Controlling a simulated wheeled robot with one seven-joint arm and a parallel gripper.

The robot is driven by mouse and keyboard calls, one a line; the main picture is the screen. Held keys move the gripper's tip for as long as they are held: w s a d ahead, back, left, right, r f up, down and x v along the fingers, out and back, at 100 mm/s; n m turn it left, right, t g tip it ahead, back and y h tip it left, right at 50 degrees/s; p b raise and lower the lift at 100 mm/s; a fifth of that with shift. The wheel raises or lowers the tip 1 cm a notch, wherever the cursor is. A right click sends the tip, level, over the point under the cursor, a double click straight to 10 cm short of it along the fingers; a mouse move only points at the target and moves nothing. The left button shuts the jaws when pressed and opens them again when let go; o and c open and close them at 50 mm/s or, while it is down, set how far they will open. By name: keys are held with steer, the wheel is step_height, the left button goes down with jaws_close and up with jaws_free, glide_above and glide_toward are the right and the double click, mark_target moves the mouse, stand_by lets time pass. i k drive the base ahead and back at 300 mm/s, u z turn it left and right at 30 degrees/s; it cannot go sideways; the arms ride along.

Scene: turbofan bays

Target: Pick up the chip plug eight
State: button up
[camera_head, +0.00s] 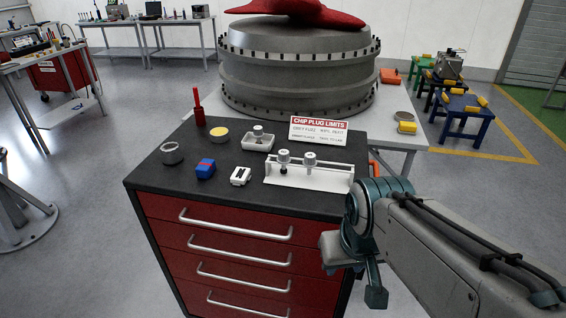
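Two small metal chip plugs stand upright in a white rack on the dark top of a red drawer cabinet: a left plug (284,157) and a right plug (309,160). A third metal plug-like piece (257,130) sits in a white tray (257,143) behind them. I cannot read any number on them, so I cannot tell which is plug eight. My gripper (374,292) hangs at the cabinet's front right corner, below and right of the white rack (310,182), apart from the plugs. Its fingers are partly hidden, and I cannot tell whether they are open.
The cabinet (224,258) also bears a blue-and-red block (206,168), a white clip-like piece (240,176), a grey ring (172,153), a yellow-topped tin (219,135), a red tool (199,108) and a "CHIP PLUG LIMITS" sign (318,131). A large engine casing (290,75) stands behind.

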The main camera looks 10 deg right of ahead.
mark_target(284, 157)
steer(key=z, duration=0.8)
steer(key=i, duration=0.6)
steer(key=u, duration=0.95)
